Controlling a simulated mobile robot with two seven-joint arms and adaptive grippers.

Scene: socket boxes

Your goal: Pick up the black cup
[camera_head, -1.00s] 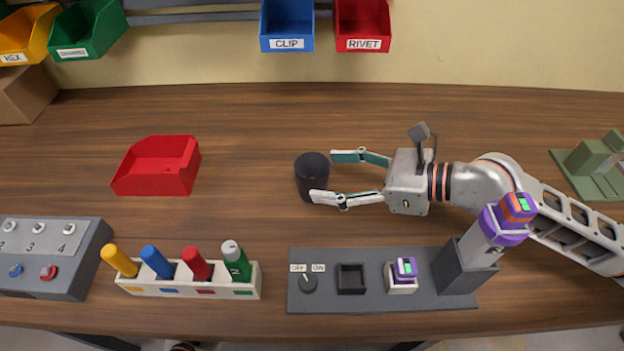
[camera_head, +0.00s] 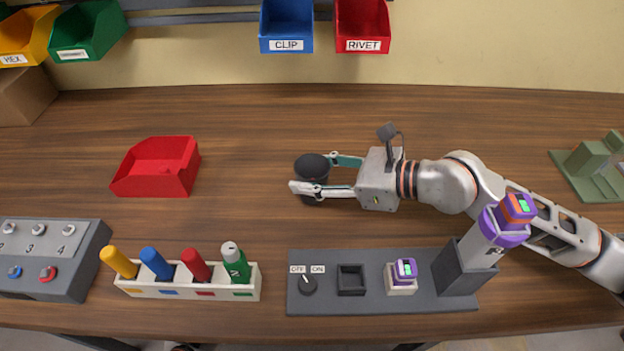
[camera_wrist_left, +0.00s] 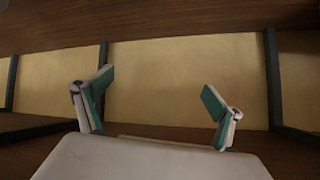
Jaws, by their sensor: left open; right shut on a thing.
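The black cup (camera_head: 312,165) stands upright on the wooden table, near its middle, in the head view. My right gripper (camera_head: 312,174) reaches in from the right and is shut on the cup, one finger on its far side and one on its near side. The near finger hides part of the cup's front. In the left wrist view, my left gripper (camera_wrist_left: 157,88) is open and empty, with a plain yellowish wall behind it. My left gripper is not in the head view.
A red bin (camera_head: 157,168) sits left of the cup. In front are a rack of coloured cylinders (camera_head: 190,291) and a grey panel (camera_head: 330,305) with a switch and sockets. A button box (camera_head: 80,262) is at the left. Table around the cup is clear.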

